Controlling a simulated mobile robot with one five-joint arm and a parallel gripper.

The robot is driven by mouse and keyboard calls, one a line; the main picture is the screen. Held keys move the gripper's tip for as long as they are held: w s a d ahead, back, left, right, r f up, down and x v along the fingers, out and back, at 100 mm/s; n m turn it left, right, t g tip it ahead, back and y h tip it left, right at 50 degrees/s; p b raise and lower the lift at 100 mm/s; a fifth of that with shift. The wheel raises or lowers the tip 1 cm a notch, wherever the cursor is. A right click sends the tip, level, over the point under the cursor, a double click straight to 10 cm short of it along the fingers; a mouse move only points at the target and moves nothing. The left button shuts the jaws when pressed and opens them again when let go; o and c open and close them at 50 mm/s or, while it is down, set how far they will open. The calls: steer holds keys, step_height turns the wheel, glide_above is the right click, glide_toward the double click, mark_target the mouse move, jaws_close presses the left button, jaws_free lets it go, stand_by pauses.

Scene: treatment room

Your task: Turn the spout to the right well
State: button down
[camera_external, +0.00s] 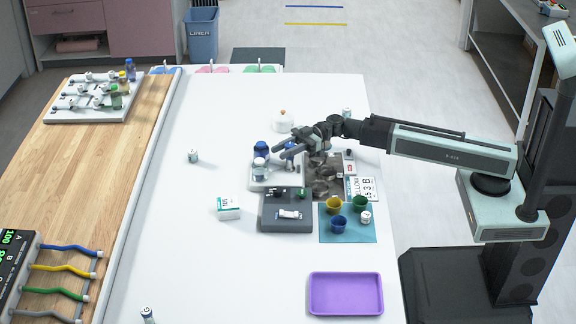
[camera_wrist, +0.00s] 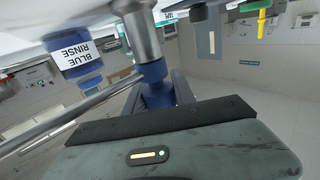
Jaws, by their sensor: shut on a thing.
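In the wrist view, my gripper (camera_wrist: 158,88) is shut around a blue collar (camera_wrist: 154,72) below a metal post (camera_wrist: 141,35). A thin metal spout (camera_wrist: 65,127) runs from there to the lower left of that picture. A blue bottle (camera_wrist: 73,58) labelled BLUE RINSE is beside it. In the external view, my gripper (camera_external: 284,149) is low over the white base plate (camera_external: 256,185). A blue part (camera_external: 290,163) shows just below the jaws. The blue bottle (camera_external: 260,149) stands to the left. The spout's tip and the wells cannot be made out clearly.
A clear jar (camera_external: 260,168) stands near the bottle. A dark block (camera_external: 271,222) is in front, with a blue mat (camera_external: 328,236) holding several cups to its right. A white dome (camera_external: 282,121) is behind. The table's left side is mostly clear; a purple tray (camera_external: 346,310) is at the front.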

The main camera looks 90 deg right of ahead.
steer(key=shift+m+t+h, duration=0.3)
steer(key=shift+h, duration=0.1)
steer(key=m+h, duration=0.1)
steer(key=m+t+h, duration=0.1)
steer(key=t+h, duration=0.1)
steer(key=shift+d+m+h, duration=0.25)
steer(key=shift+m+h, duration=0.15)
steer(key=shift+w+d+m+t+h, duration=0.1)
steer(key=shift+d+m+t+h, duration=0.15)
steer(key=shift+m+h, duration=0.9)
steer(key=shift+w+d+m+t+h, duration=0.25)
steer(key=shift+m+h, duration=0.4)
steer(key=shift+h, duration=0.95)
steer(key=shift+d+m+t+h, duration=0.3)
steer(key=shift+m+h, duration=0.6)
steer(key=shift+h, duration=0.45)
steer(key=c, duration=1)
jaws_free()
steer(key=shift+c, duration=0.2)
